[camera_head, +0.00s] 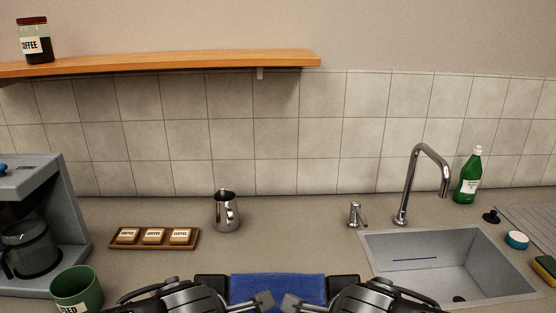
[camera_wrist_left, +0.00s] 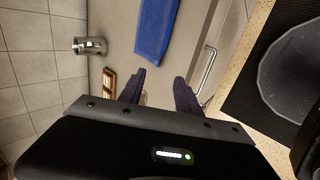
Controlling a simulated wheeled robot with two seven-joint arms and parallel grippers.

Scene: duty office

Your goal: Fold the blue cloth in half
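The blue cloth (camera_head: 278,287) lies on the counter at the bottom middle of the head view, between my two grippers. Its near part is out of frame or hidden by them. In the left wrist view the cloth (camera_wrist_left: 156,30) is a flat strip beyond my fingers. My left gripper (camera_wrist_left: 158,84) is open with nothing between its fingers, and the cloth is apart from them in that picture. In the head view a fingertip of my left gripper (camera_head: 262,300) shows over the cloth's near side. A fingertip of my right gripper (camera_head: 291,302) faces it; its opening cannot be made out.
A green mug (camera_head: 77,290) and a coffee machine (camera_head: 62,205) stand at left. A wooden tray (camera_head: 114,242) with coffee packets and a metal pitcher (camera_head: 227,214) stand behind the grippers. The sink (camera_head: 450,262) is at right, with a tap (camera_head: 403,195) and a green bottle (camera_head: 469,180).

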